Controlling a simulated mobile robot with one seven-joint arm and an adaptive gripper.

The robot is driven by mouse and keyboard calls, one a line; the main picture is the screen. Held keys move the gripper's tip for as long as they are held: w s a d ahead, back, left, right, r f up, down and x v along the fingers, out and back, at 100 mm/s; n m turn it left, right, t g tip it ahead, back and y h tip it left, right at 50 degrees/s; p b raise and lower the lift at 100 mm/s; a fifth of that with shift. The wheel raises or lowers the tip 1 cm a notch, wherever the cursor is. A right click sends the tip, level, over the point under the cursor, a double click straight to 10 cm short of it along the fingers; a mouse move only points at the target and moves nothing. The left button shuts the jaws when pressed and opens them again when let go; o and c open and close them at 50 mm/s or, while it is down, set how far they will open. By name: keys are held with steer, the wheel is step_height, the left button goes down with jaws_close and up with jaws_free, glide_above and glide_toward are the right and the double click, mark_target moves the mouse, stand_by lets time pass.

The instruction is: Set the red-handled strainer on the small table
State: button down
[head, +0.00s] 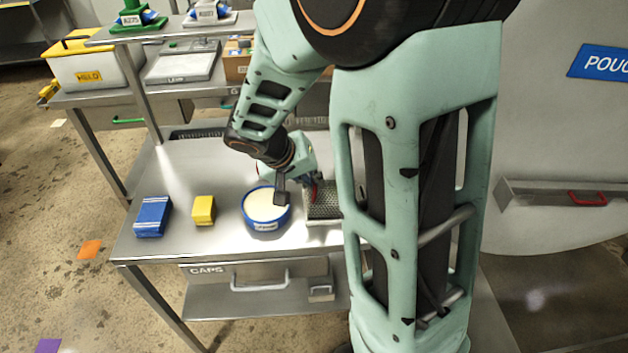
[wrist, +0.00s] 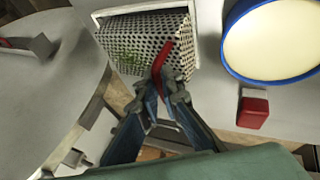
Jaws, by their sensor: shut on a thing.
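The strainer (wrist: 140,47) is a perforated metal basket with a red handle (wrist: 164,58), and green bits show through or in it. My gripper (wrist: 162,88) is shut on the handle in the wrist view. The strainer also shows in the head view (head: 324,203), right of the blue-rimmed bowl, partly hidden by my arm. A pale tray or frame edge (wrist: 112,12) borders it. I cannot tell whether the basket rests there or hangs just above. Which surface is the small table is not clear from these views.
A steel table (head: 180,250) carries the blue-rimmed bowl (head: 266,221), a yellow box (head: 204,209) and a blue box (head: 152,216). A red block (wrist: 253,108) lies near the bowl. A shelf stands behind.

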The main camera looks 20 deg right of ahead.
steer(key=c, duration=2.2)
jaws_free()
steer(key=shift+s+d+f, duration=0.1)
steer(key=shift+f, duration=0.2)
steer(key=shift+o, duration=0.8)
steer(key=shift+r, duration=0.1)
